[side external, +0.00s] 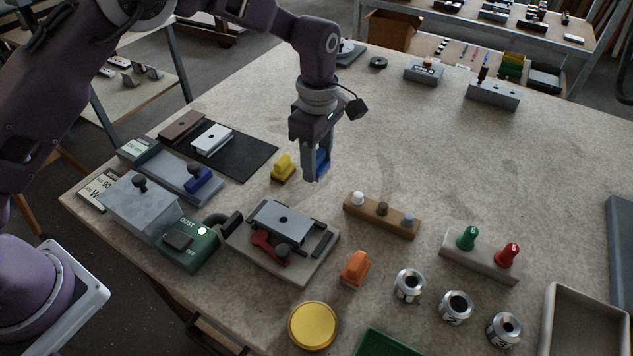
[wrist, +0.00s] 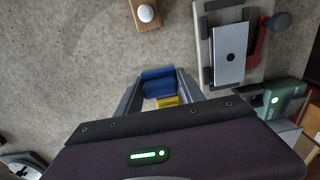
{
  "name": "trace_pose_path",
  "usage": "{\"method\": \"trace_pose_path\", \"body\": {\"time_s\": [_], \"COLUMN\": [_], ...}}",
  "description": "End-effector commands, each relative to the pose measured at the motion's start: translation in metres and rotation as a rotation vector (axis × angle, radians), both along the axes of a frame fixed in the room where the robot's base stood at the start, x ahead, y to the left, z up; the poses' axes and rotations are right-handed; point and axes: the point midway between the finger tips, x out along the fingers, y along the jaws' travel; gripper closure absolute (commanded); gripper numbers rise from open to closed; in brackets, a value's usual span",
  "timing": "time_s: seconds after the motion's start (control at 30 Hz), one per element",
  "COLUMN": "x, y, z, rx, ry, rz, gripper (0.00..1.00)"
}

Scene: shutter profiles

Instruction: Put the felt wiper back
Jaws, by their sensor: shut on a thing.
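My gripper (side external: 316,170) is shut on a blue block (side external: 322,161), which appears to be the felt wiper. It seems to be held a little above the bench, but the gap is hard to judge. In the wrist view the blue block (wrist: 158,82) sits between the fingertips (wrist: 158,90). A yellow handled block (side external: 284,167) stands on the bench just left of my gripper, and its yellow part (wrist: 166,102) shows below the blue one in the wrist view. An orange handled block (side external: 355,268) stands nearer the front.
A fixture (side external: 282,245) with a metal plate and red lever lies in front of my gripper. A green dust box (side external: 188,245) stands to its left. A wooden peg strip (side external: 381,213) lies to the right. Several cans line the front right.

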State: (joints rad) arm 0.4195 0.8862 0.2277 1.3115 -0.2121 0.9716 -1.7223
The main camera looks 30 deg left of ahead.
Motion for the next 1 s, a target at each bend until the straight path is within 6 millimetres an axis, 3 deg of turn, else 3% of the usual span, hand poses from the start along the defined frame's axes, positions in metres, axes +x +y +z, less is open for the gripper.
{"method": "trace_pose_path", "body": {"time_s": [0.33,0.67,0.7,0.8,1.0], "x": [0.000,0.000,0.000,0.000,0.000], "y": [0.001,0.000,0.000,0.000,0.000], "z": [-0.052,-0.056,-0.055,-0.055,-0.055], "rx": [0.001,0.000,0.000,0.000,0.000], "ry": [0.000,-0.002,-0.002,-0.002,-0.002], "rz": [0.001,0.000,0.000,0.000,0.000], "gripper": [1.00,1.00,0.47,0.33,0.33]}}
